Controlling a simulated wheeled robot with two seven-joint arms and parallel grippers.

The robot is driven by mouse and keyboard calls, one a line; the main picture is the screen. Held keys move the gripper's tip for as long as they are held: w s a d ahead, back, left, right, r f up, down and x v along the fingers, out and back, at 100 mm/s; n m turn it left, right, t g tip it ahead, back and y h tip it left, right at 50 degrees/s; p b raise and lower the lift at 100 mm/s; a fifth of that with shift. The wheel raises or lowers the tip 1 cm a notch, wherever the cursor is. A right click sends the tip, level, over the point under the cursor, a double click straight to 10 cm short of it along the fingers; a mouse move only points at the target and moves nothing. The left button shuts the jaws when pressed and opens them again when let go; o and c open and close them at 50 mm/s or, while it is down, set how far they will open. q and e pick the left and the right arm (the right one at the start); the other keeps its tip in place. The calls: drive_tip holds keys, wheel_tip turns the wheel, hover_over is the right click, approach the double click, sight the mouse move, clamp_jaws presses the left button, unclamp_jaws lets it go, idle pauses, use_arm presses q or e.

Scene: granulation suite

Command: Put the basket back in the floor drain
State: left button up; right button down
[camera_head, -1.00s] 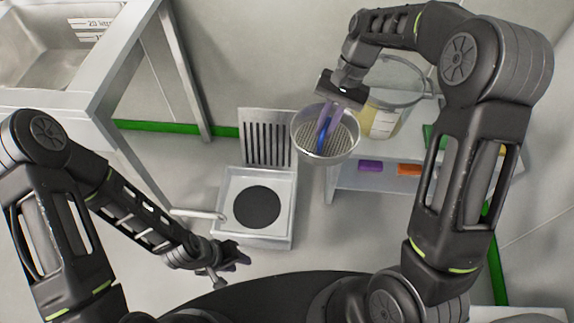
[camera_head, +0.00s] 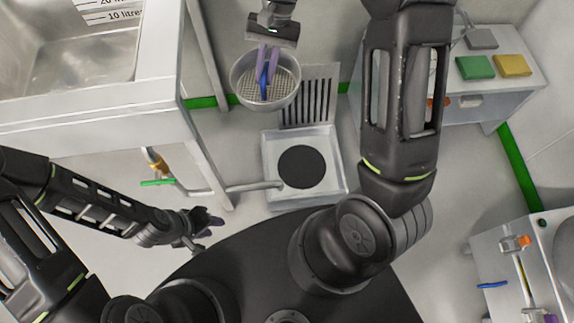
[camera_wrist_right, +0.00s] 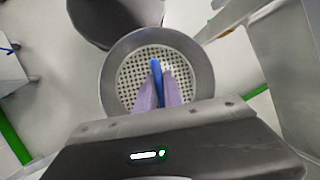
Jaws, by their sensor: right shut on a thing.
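The basket (camera_head: 284,93) is a round metal strainer with a perforated bottom and a blue handle. My right gripper (camera_head: 265,75) is shut on the blue handle and holds the basket up, left of and beyond the drain in the head view. In the right wrist view the basket (camera_wrist_right: 196,66) hangs below the purple fingers, the handle between them. The floor drain (camera_head: 339,170) is a square metal frame with a round dark opening (camera_head: 302,167). No basket is in it. My left gripper (camera_head: 207,221) is low at the left, apart from the drain; its fingers are too small to judge.
A slotted grate (camera_head: 308,98) lies behind the drain, partly behind the basket. A pipe (camera_head: 240,188) reaches the drain's left edge from the sink bench (camera_head: 100,112). A shelf unit (camera_head: 510,98) with green and yellow items is right; a cart (camera_head: 500,262) stands lower right.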

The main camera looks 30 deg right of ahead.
drive_tip(key=shift+w+a, duration=0.2)
drive_tip(key=shift+a, duration=0.15)
use_arm(q)
drive_tip(key=shift+w+a, duration=0.15)
drive_tip(key=shift+a, duration=0.2)
use_arm(e)
drive_tip(key=shift+d, duration=0.1)
